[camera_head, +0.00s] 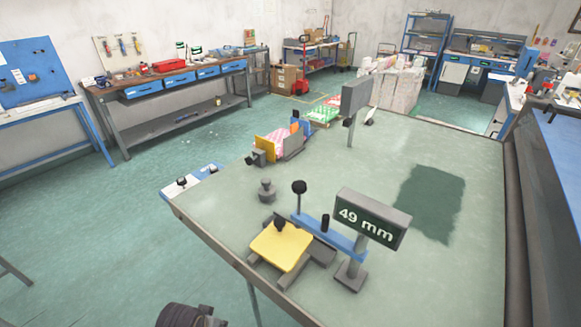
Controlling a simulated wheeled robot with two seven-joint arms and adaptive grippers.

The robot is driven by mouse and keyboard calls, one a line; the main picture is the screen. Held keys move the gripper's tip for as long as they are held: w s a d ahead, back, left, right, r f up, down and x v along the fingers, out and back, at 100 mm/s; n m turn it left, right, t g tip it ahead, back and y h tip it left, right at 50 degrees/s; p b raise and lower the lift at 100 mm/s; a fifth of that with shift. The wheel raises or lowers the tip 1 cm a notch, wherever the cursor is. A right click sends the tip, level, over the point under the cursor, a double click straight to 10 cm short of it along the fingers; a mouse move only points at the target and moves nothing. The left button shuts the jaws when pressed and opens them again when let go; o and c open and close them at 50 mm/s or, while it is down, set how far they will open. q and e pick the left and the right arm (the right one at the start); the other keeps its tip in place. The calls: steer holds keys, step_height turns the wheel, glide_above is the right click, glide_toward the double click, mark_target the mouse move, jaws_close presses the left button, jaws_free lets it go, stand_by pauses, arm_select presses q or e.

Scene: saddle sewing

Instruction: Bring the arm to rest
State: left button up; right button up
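Neither of my grippers can be made out in the head view. A dark rounded part, possibly of my own arm, shows at the bottom edge, left of the table; no fingers are visible on it. The green-topped table (400,150) fills the middle and right. On its near edge stands a fixture with a yellow plate (281,246) and a blue bar (330,236). Beside it a display (372,219) on a stand reads "49 mm".
A small grey weight-like piece (266,190) stands behind the fixture. Farther back are a yellow-ended holder (280,146), a green patterned packet (323,114) and a grey panel on a post (356,97). A dark patch (428,203) marks the bare right side. Open floor (90,220) lies left.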

arm_select(q)
steer(key=s+f+g, duration=0.1)
steer(key=s+f, duration=0.2)
steer(key=f, duration=1.1)
steer(key=s+f, duration=0.3)
steer(key=f, duration=1.1)
steer(key=s+a+f, duration=0.2)
steer(key=s+f, duration=0.6)
steer(key=s, duration=0.2)
steer(key=s+a+f+g, duration=0.1)
steer(key=s+a+f, duration=0.1)
steer(key=s+f, duration=0.7)
steer(key=shift+s+a, duration=0.2)
steer(key=shift+s, duration=0.55)
